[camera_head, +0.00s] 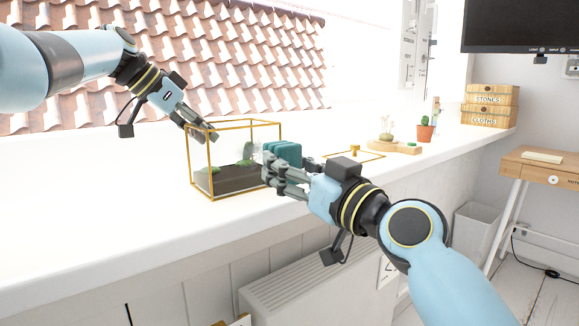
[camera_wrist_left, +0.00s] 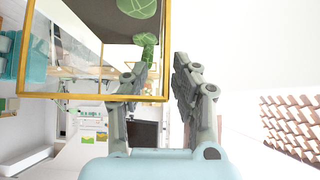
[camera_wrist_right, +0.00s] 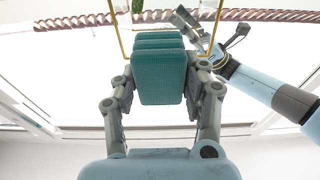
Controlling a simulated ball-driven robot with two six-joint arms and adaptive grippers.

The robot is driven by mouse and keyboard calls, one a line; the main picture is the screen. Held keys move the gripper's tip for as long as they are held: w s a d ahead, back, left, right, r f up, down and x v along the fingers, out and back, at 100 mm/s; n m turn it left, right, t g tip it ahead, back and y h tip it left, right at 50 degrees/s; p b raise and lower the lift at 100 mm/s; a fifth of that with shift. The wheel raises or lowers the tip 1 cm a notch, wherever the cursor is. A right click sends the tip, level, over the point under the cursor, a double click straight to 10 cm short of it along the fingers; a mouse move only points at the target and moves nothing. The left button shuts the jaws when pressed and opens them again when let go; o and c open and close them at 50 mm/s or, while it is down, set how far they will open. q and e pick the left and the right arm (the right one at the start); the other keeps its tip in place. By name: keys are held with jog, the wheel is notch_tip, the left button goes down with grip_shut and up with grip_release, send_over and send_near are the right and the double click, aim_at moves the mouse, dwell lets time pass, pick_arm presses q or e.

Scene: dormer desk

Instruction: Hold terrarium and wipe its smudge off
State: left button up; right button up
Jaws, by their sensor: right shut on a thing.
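The terrarium (camera_head: 235,181) is a glass box with a gold frame, dark soil and green plants, upright on the white sill. My left gripper (camera_head: 207,133) is at its upper left. In the left wrist view its fingers (camera_wrist_left: 162,68) stand apart on either side of a gold frame edge (camera_wrist_left: 95,97); whether they touch it I cannot tell. My right gripper (camera_head: 278,172) is shut on a folded teal cloth (camera_head: 282,152), close to the terrarium's right side. The cloth (camera_wrist_right: 160,78) sits between both fingers in the right wrist view. I cannot clearly make out the smudge.
A gold-edged lid with a knob (camera_head: 355,149) lies right of the terrarium. Further right are a wooden board with a plant (camera_head: 392,146), a potted cactus (camera_head: 425,132) and wooden boxes (camera_head: 489,107). The sill left of the terrarium (camera_head: 90,190) is clear.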

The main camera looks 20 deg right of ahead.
pick_arm(q)
jog(key=shift+c, duration=0.4)
grip_shut()
